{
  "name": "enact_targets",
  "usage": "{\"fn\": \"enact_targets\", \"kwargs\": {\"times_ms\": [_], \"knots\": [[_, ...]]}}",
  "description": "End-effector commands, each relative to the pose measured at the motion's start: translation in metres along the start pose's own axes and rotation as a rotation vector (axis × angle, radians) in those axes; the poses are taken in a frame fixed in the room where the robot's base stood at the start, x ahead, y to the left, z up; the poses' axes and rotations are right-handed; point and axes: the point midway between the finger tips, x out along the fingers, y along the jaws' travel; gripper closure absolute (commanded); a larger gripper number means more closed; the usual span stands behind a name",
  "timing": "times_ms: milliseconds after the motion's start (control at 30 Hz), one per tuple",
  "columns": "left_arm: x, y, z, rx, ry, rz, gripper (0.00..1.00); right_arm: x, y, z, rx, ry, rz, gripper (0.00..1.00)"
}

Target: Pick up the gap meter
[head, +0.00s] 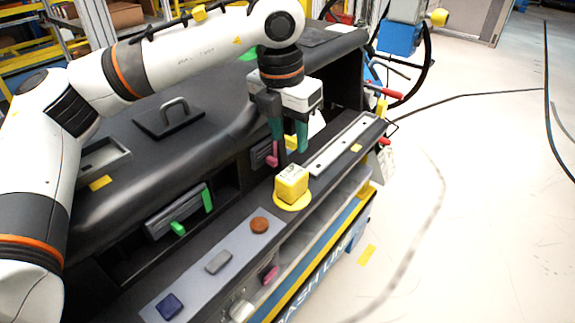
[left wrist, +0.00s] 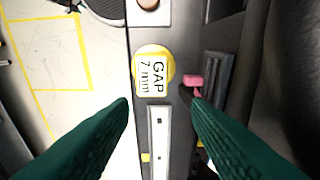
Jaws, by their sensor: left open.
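The gap meter (head: 291,184) is a yellow block on a round yellow base, standing on the dark ledge at the front of the dashboard module. In the left wrist view its white label (left wrist: 152,74) reads "GAP 7 mm". My left gripper (head: 288,143) is open and empty, above the ledge and a little beyond the gap meter in the head view. In the left wrist view the green fingers (left wrist: 160,104) are spread, with the gap meter ahead of their tips and not between them. My right gripper is not in view.
A grey strip (head: 220,262) with a brown round button and several blocks lies left of the gap meter. A pale slotted rail (head: 342,143) lies to its right. A pink-tabbed latch (left wrist: 193,82) sits beside it. Open floor (head: 480,200) is at right.

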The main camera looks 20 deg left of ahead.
Motion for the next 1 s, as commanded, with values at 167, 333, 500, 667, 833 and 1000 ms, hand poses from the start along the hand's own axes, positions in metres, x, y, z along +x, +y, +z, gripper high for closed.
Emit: {"fn": "enact_targets", "kwargs": {"times_ms": [167,333,500,667,833,1000], "knots": [[0.03,0.0,0.002,0.0,-0.006,0.001,0.56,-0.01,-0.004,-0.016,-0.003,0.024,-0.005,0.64],[0.054,0.0,0.001,0.0,-0.004,0.001,0.56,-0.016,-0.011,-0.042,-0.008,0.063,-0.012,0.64],[0.065,0.001,0.003,0.001,-0.003,0.001,0.56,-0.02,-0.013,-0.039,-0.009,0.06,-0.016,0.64],[0.086,0.002,0.01,0.002,-0.005,0.002,0.56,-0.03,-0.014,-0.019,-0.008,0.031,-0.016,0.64],[0.108,0.002,0.01,0.0,-0.003,0.002,0.56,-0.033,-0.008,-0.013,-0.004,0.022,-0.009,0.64],[0.113,0.002,0.01,0.0,0.0,0.002,0.56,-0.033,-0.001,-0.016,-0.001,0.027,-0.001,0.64]]}}
